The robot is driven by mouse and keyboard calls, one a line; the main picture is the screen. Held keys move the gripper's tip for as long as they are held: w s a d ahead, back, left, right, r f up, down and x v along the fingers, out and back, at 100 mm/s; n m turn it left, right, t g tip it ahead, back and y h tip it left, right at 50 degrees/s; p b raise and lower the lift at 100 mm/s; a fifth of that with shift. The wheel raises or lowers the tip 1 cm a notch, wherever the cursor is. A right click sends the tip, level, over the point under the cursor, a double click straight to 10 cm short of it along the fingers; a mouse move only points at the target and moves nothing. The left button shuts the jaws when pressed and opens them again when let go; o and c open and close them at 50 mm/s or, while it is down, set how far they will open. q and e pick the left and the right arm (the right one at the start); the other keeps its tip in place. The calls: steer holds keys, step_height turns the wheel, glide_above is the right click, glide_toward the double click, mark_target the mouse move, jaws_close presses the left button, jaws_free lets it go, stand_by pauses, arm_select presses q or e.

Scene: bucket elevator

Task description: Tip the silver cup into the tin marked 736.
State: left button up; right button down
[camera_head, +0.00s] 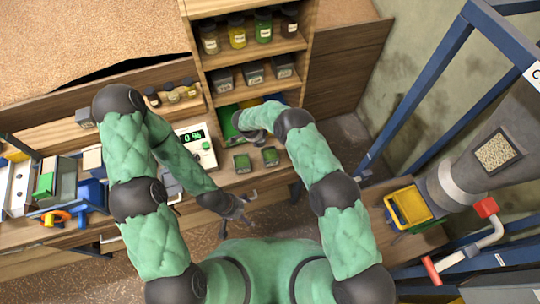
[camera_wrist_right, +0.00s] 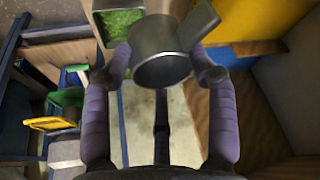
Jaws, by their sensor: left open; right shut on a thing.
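The silver cup (camera_wrist_right: 160,50) is in my right gripper (camera_wrist_right: 162,68), between its two fingers in the right wrist view. The cup looks tilted; I cannot see its contents. In the head view my right gripper (camera_head: 243,126) is at the lower shelf opening, and the cup is hard to make out there. My left gripper (camera_head: 242,207) is open and empty below the bench's front edge. Two small tins with green tops, a left one (camera_head: 242,163) and a right one (camera_head: 270,156), stand on the bench. Several grey tins (camera_head: 253,74) stand on a shelf. No number 736 is readable.
Jars (camera_head: 237,32) fill the upper shelf. A yellow bin (camera_head: 409,205) and the elevator's blue frame (camera_head: 420,85) stand at right. Boxes and a blue rack (camera_head: 90,192) crowd the bench's left.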

steer(key=shift+w, duration=0.15)
steer(key=shift+r+p, duration=0.75)
steer(key=shift+r, duration=0.95)
